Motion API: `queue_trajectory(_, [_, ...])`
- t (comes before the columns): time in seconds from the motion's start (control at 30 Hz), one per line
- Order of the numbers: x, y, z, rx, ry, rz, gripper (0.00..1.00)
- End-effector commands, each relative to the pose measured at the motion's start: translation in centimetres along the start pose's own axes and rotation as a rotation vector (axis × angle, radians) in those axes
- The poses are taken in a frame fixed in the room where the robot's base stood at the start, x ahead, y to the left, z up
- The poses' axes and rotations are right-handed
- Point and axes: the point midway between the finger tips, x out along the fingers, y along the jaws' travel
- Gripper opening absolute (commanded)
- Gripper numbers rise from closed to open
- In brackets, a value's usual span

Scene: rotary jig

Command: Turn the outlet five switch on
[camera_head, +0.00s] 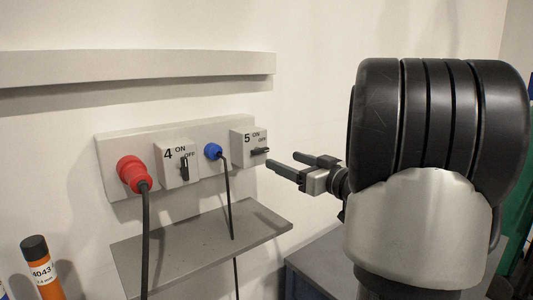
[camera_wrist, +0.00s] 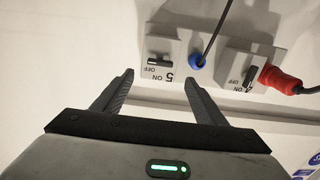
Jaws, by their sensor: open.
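The outlet five switch box (camera_head: 243,146) is a light grey block marked 5, ON and OFF, at the right end of the wall panel. Its black knob (camera_head: 259,151) sticks out and looks roughly level, below the OFF mark. In the wrist view the box is upside down, and the knob (camera_wrist: 158,63) lies crosswise beyond and between my fingertips. My gripper (camera_head: 282,160) is open and empty, to the right of the knob and apart from it. Both fingers show in the wrist view (camera_wrist: 159,78), pointing toward the box.
The outlet four switch (camera_head: 172,164), a red plug (camera_head: 132,173) and a blue plug (camera_head: 212,151) share the panel. Their black cables hang down past a grey shelf (camera_head: 205,245) below. A long ledge (camera_head: 130,66) runs above. An orange bottle (camera_head: 46,280) stands lower left.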

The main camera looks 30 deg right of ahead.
Motion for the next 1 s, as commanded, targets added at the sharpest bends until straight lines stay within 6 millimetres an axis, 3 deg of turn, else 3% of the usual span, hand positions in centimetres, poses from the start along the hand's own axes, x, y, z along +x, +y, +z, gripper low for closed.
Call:
queue_trajectory(0.2, [4.9, -0.1, 0.0, 0.001, 0.0, -0.003, 0.66])
queue_trajectory(0.43, [8.5, -0.1, 0.0, 0.0, 0.0, -0.002, 0.66])
queue_trajectory(0.6, [9.6, 0.0, 0.0, 0.001, 0.0, 0.0, 0.66])
queue_trajectory(0.87, [9.7, -0.1, 0.0, 0.001, 0.0, 0.0, 0.66])
queue_trajectory(1.0, [9.7, 0.0, 0.0, 0.001, 0.0, 0.0, 0.47])
